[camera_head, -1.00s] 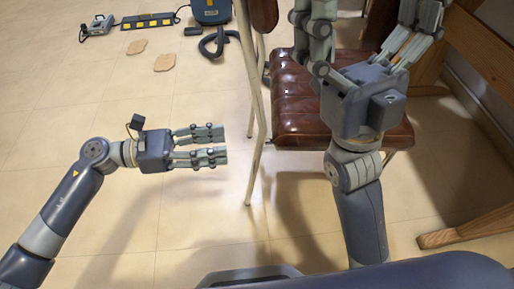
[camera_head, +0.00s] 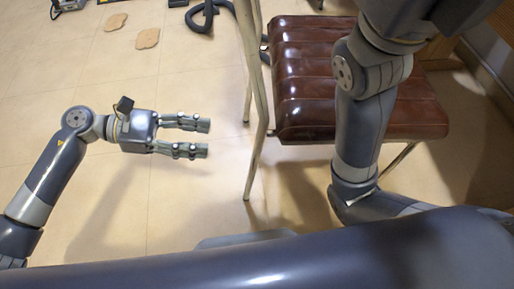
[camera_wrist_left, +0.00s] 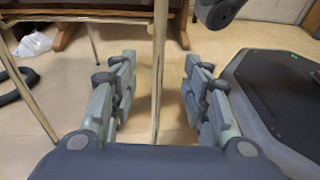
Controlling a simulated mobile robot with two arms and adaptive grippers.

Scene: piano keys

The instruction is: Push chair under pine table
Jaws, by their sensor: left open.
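The chair (camera_head: 300,95) has a brown, ribbed, glossy seat and thin pale metal legs. It stands right of centre in the head view, with its upper part cut off. My left gripper (camera_head: 206,137) is open and empty, left of the chair's near metal leg, fingers pointing at it with a gap. In the left wrist view a thin metal pole (camera_wrist_left: 158,60) shows between the open fingers (camera_wrist_left: 158,88); I cannot tell its distance. My right arm crosses in front of the seat; its gripper is out of view. Wooden parts (camera_wrist_left: 75,32) in the wrist view may be the pine table.
A dark hose (camera_head: 207,14) and two flat tan pieces (camera_head: 147,38) lie on the tiled floor at the upper left. A white bag (camera_wrist_left: 33,44) lies on the floor in the wrist view. The floor around my left gripper is clear.

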